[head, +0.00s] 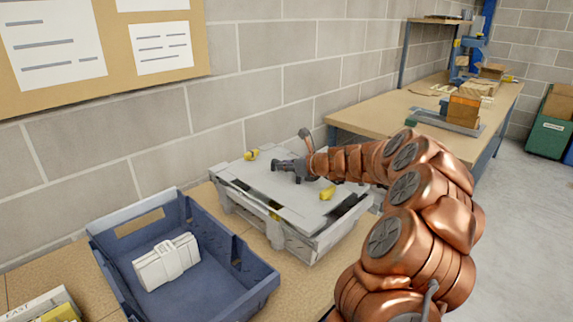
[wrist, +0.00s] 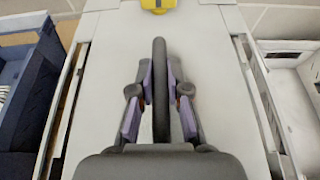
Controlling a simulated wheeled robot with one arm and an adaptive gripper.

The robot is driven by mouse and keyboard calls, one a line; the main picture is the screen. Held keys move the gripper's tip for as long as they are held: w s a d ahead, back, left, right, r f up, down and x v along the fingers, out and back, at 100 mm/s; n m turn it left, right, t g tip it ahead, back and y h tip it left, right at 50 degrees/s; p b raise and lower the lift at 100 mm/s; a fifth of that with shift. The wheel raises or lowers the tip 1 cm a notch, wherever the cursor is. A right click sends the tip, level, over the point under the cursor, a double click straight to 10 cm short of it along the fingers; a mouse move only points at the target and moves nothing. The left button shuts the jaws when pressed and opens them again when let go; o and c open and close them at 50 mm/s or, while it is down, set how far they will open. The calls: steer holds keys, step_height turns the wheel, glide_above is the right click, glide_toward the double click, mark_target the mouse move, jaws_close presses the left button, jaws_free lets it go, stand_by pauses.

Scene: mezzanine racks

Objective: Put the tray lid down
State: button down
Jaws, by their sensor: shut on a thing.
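The tray lid (head: 262,183) is a flat pale grey panel with yellow latches (head: 327,193). In the head view it lies over a light grey tray (head: 300,243), and dark gaps show along the tray's edges. I cannot tell whether it rests fully on the rim. My gripper (head: 300,167) is above the lid's middle. In the wrist view my gripper (wrist: 161,105) is shut on the lid's dark upright handle (wrist: 160,60), with a purple-sided finger on each side. The lid (wrist: 215,65) fills the middle there, with a yellow latch at the top.
A blue crate (head: 262,285) holding a white strapped packet (head: 166,262) stands left of the tray on the bench. A block wall (head: 240,105) with a notice board (head: 110,80) is close behind. Another workbench (head: 375,110) with wooden blocks is beyond; open floor lies right.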

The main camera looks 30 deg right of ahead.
steer(key=c, duration=1.1)
jaws_free()
steer(key=shift+f, duration=0.1)
steer(key=shift+c, duration=0.2)
steer(key=shift+s+r, duration=0.15)
steer(key=shift+r, duration=0.6)
steer(key=v, duration=1.1)
steer(key=shift+s+d, duration=0.1)
steer(key=shift+s, duration=0.25)
